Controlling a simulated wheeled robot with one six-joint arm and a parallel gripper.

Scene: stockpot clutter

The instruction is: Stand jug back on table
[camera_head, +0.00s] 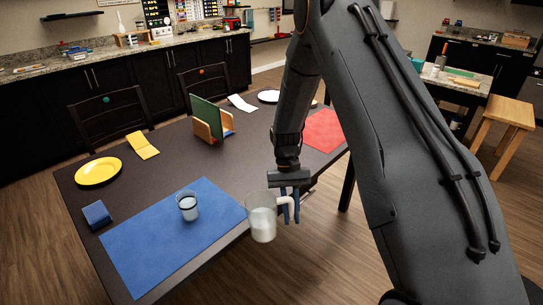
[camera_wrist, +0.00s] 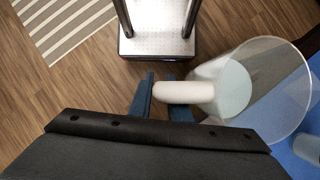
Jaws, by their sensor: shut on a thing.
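The jug (camera_head: 262,222) is clear with whitish contents and a pale handle. It looks upright, near the table's front edge by the right end of the blue mat. My gripper (camera_head: 289,207) is shut on the jug's handle, with the jug to its left. In the wrist view the handle lies between the blue fingers (camera_wrist: 160,96), and the jug (camera_wrist: 275,92) shows from above with its wide round rim. The dark table (camera_head: 165,160) lies behind and left of the jug. Whether the jug's base touches the table cannot be told; floor shows beneath my fingers.
A glass (camera_head: 187,206) stands on the blue mat (camera_head: 140,245), left of the jug. A blue block (camera_head: 97,215), yellow plate (camera_head: 98,171), yellow napkin (camera_head: 142,146), book holder (camera_head: 208,122) and red mat (camera_head: 323,131) lie farther off. The table's middle is clear.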

